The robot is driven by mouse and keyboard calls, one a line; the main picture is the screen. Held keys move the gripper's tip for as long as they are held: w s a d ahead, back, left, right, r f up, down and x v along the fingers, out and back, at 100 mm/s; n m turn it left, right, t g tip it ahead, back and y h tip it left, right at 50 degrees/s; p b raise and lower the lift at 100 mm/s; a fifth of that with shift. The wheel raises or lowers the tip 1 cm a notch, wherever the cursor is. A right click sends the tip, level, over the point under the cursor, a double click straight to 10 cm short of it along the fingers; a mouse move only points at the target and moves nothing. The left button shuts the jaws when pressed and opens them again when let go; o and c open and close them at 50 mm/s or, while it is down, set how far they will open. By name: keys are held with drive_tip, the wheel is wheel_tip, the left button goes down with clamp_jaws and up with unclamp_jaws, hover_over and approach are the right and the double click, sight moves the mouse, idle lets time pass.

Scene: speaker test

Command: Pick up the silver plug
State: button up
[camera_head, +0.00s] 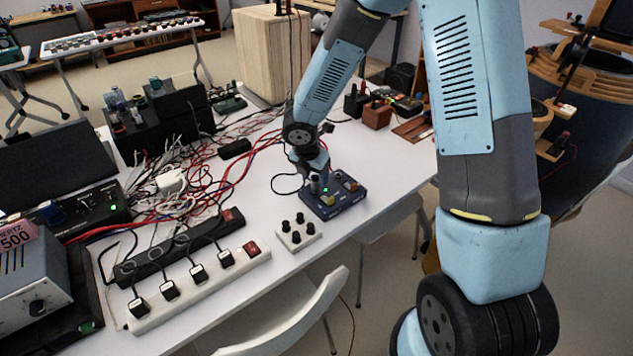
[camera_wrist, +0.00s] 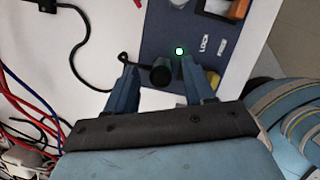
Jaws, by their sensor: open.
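My gripper (camera_head: 318,172) reaches down to a blue box (camera_head: 345,204) near the table's front edge. In the wrist view, my gripper (camera_wrist: 158,66) is open, with one finger on each side of a round dark-topped plug (camera_wrist: 161,74). Gaps show between the plug and both fingers. A black cable seems to leave the plug's left side. In the head view a grey upright plug (camera_head: 315,185) stands at the box's left end, partly hidden by my gripper. I cannot tell its silver colour clearly in the wrist view. A green light (camera_wrist: 179,51) glows on the box beside the right finger.
A small white block with black knobs (camera_head: 298,232) sits in front of the box. Power strips (camera_head: 200,287) with black plugs lie to the left. Tangled red and white cables (camera_head: 205,180) spread behind them. A white chair (camera_head: 300,325) stands at the table's front.

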drive_tip(key=shift+x, duration=0.8)
drive_tip(key=shift+a, duration=0.1)
clamp_jaws()
